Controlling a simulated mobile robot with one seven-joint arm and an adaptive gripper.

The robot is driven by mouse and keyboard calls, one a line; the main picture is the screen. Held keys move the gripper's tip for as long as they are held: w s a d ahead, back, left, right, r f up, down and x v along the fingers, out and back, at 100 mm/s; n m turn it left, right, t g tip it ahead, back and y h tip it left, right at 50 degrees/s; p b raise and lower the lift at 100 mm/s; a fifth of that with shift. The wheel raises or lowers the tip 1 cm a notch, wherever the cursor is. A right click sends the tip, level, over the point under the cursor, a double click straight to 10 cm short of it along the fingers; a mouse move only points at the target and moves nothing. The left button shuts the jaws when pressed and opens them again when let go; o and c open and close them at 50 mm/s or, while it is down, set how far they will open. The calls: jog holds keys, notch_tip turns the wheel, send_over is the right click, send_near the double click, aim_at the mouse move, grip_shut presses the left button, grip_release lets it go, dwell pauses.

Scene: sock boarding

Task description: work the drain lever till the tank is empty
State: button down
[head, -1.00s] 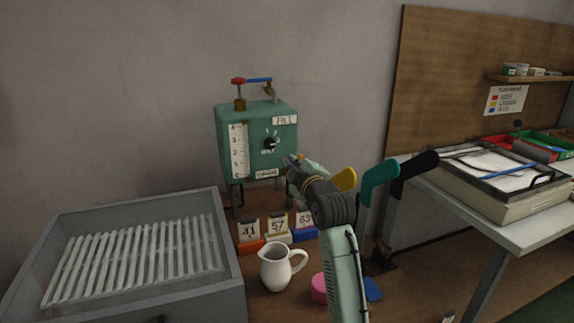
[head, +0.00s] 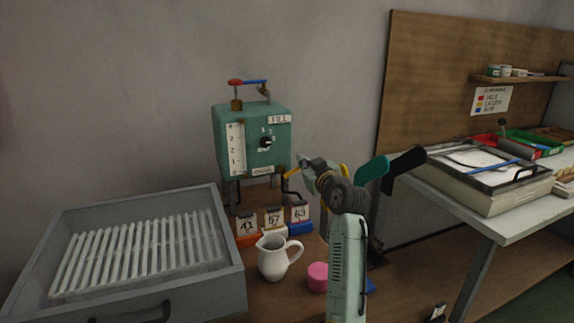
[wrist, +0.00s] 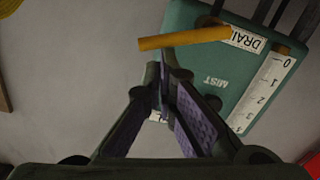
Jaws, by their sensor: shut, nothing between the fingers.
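The green tank (head: 224,115) stands on short dark legs at the back of the bench. Its front has a white level scale (head: 236,150), a black dial (head: 266,142), and FILL and DRAIN labels. I cannot read the water level. The yellow drain lever (head: 291,172) sticks out at the tank's lower right; in the wrist view it (wrist: 185,38) lies across the DRAIN label. My gripper (head: 303,159) is beside the tank's right edge. In the wrist view my gripper (wrist: 162,75) is shut and empty, its tips just below the lever in the picture; I cannot tell whether they touch.
A white jug (head: 272,260) and pink tub (head: 318,277) stand before the tank, near numbered cards (head: 273,217). A grey slatted tray (head: 110,311) fills the left. Teal (head: 371,170) and black (head: 405,160) foot-shaped boards stand right of my arm.

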jog(key=shift+w+d+f+m+b, duration=0.3)
jog(key=shift+d+f+m+b, duration=0.25)
jog(key=shift+f+m, duration=0.25)
dwell(0.4)
